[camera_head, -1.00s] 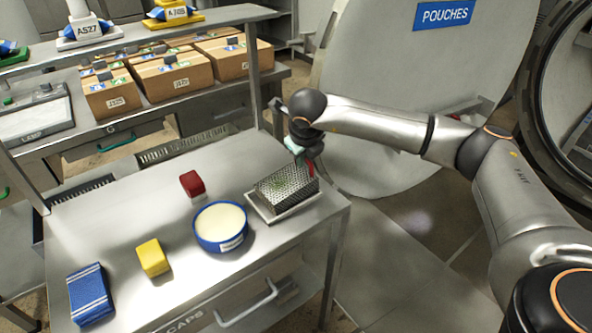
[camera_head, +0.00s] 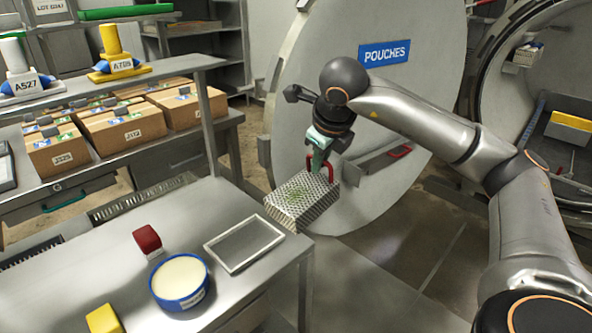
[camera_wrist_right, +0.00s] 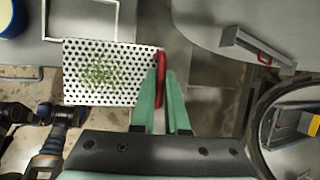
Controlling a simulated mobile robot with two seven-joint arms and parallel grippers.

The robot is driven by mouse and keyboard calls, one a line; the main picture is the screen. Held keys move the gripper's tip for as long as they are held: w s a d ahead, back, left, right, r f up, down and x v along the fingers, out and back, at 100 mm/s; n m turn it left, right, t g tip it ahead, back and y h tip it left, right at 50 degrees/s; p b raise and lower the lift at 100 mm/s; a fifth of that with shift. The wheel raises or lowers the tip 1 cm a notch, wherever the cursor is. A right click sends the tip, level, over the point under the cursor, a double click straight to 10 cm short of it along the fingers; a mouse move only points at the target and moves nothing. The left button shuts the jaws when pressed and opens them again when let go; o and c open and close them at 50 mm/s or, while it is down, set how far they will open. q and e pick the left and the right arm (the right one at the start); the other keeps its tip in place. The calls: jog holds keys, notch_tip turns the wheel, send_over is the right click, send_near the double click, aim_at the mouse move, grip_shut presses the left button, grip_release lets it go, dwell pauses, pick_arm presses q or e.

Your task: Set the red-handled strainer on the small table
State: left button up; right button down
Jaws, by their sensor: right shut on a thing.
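The strainer (camera_head: 303,198) is a perforated metal box with green bits inside and a red handle (camera_head: 321,173). My right gripper (camera_head: 319,158) is shut on the red handle and holds the strainer in the air, just past the right edge of the metal table (camera_head: 215,205). In the right wrist view the strainer (camera_wrist_right: 108,72) hangs left of the green fingers (camera_wrist_right: 162,100), with the red handle between them. An empty shallow tray (camera_head: 232,268) lies on the table. My left gripper is out of view.
A blue tub of cream-coloured contents (camera_head: 180,281), a red block (camera_head: 147,241) and a yellow block (camera_head: 103,319) stand on the table. Boxes (camera_head: 124,130) sit on a rear bench. The round POUCHES door (camera_head: 405,120) stands behind my right arm. An open round chamber is at right.

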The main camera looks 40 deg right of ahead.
jog(key=shift+s+d+r, duration=0.3)
jog(key=shift+s, duration=0.15)
jog(key=shift+r, duration=0.15)
jog(key=shift+r+p, duration=1.5)
jog(key=shift+r, duration=0.15)
jog(key=shift+f, duration=0.1)
